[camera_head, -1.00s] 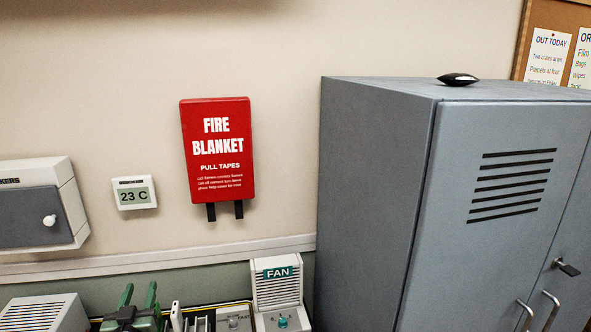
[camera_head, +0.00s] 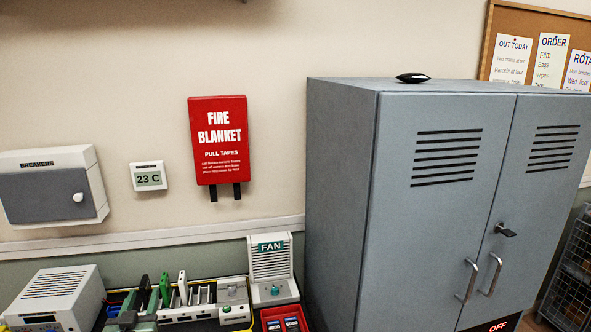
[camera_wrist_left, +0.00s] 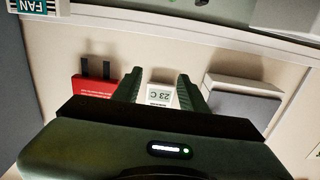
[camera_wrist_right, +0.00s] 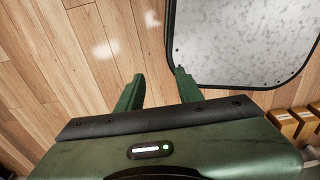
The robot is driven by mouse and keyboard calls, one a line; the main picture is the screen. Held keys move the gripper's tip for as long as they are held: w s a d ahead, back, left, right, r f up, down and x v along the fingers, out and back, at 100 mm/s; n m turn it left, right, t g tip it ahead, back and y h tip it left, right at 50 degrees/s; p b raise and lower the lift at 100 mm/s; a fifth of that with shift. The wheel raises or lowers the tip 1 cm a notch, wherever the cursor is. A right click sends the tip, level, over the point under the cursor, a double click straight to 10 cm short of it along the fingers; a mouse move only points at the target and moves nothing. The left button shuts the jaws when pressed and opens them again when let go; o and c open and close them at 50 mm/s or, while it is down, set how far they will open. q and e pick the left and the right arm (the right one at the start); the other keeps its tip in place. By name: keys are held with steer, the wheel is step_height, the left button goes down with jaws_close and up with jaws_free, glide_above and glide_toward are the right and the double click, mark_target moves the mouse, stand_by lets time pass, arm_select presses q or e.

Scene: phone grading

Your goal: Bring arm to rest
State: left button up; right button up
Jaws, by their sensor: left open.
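My left gripper (camera_head: 153,287) shows low in the head view, its two green fingers pointing up in front of the bench equipment. In the left wrist view its fingers (camera_wrist_left: 158,84) stand apart with nothing between them; the wall and a thermostat (camera_wrist_left: 161,96) lie beyond. My right gripper (camera_wrist_right: 158,80) shows only in the right wrist view. Its green fingers are apart and empty, above a wooden floor (camera_wrist_right: 60,60) and near the edge of a grey speckled panel with a dark rim (camera_wrist_right: 240,40).
A grey cabinet (camera_head: 340,200) stands at the right with a dark object (camera_head: 412,77) on top. A fan unit (camera_head: 270,265), a red bin (camera_head: 268,316) and a vented box (camera_head: 60,290) line the bench. A breaker box (camera_head: 50,190) and red fire blanket (camera_head: 219,140) hang on the wall.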

arm_select(q)
steer(key=s+d+f+m+g+h, duration=0.1)
steer(key=s+d+f+g, duration=0.2)
steer(key=s+d+f, duration=0.4)
steer(key=s+d+f+m+g+h, duration=0.25)
steer(key=s+f+g, duration=0.2)
steer(key=s, duration=0.35)
steer(key=s+d+f+g, duration=0.1)
steer(key=s+d+g, duration=0.25)
steer(key=s, duration=0.85)
steer(key=s+d+f+g, duration=0.25)
steer(key=s+d, duration=0.25)
steer(key=s, duration=0.8)
step_height(320, 180, down, 32)
steer(key=s+g+b, duration=0.2)
steer(key=b, duration=0.4)
steer(key=s+a+f+m+g+b, duration=0.1)
steer(key=s+a+f+b, duration=0.2)
steer(key=s+f, duration=1.3)
step_height(320, 180, down, 3)
steer(key=shift+a+r+b, duration=0.1)
steer(key=shift+a+b, duration=0.05)
steer(key=shift+b, duration=0.35)
steer(key=shift+c, duration=0.7)
steer(key=shift+s, duration=0.15)
arm_select(e)
step_height(320, 180, down, 10)
steer(key=w, duration=0.1)
